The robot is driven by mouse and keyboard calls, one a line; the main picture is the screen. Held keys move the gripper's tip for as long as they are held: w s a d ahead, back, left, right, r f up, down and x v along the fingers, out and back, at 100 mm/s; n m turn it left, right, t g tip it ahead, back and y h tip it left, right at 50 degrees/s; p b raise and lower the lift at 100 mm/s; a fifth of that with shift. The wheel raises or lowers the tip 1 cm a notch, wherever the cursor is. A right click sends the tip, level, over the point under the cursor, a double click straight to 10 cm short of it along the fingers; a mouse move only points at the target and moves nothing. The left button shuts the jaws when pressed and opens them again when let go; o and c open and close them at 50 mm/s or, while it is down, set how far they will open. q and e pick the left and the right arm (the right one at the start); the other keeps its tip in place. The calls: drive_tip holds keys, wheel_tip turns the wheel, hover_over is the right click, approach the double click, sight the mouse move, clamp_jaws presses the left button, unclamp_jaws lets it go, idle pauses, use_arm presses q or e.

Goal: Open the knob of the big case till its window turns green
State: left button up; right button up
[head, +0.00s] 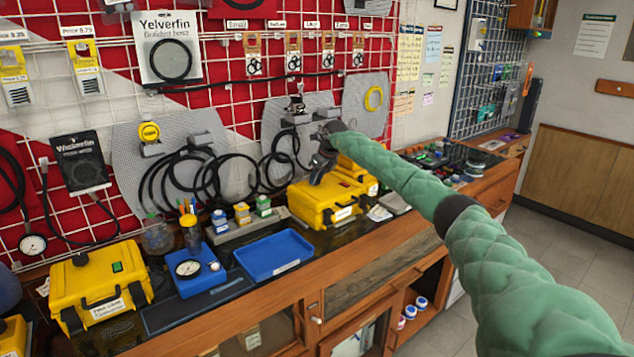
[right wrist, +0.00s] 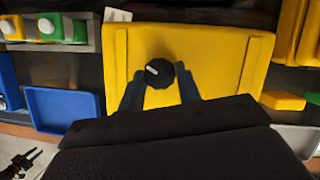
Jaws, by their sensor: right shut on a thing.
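A yellow case (head: 309,213) stands on the bench near the middle of the head view, and its yellow top (right wrist: 225,62) fills much of the right wrist view. A round black knob (right wrist: 158,73) with a white mark sits on that top. My right gripper (right wrist: 160,88) is over the case, with its blue-grey fingers on both sides of the knob, shut on it. The gripper also shows from the side in the head view (head: 318,172), where it hides the knob.
Another yellow case (head: 75,290) with a black knob and a small green window stands at the left. A blue tray (head: 262,272) and a blue stand with a gauge (head: 188,268) lie between. Small bottles (head: 242,212) stand left of the held case, and another yellow case (head: 358,172) is behind it.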

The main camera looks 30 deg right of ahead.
drive_tip(key=shift+d+n+y+b, duration=0.1)
drive_tip(key=shift+n+y+b, duration=0.3)
drive_tip(key=shift+n, duration=0.8)
drive_tip(key=shift+n+g, duration=0.3)
use_arm(q)
drive_tip(key=shift+s+d+r+t+b, duration=0.15)
drive_tip(key=shift+d+r+b, duration=0.15)
drive_tip(key=shift+r, duration=0.4)
drive_tip(key=shift+s+d+r+t+b, duration=0.15)
drive_tip(key=shift+d+r+b, duration=0.15)
drive_tip(key=shift+r, duration=0.35)
use_arm(e)
drive_tip(key=shift+w+d+n+g+y, duration=0.15)
drive_tip(key=shift+n+g+y, duration=0.3)
drive_tip(key=shift+n, duration=1.05)
use_arm(q)
drive_tip(key=shift+h, duration=0.3)
use_arm(e)
drive_tip(key=o, duration=1)
use_arm(q)
drive_tip(key=shift+f, duration=0.1)
use_arm(e)
drive_tip(key=shift+r, duration=0.1)
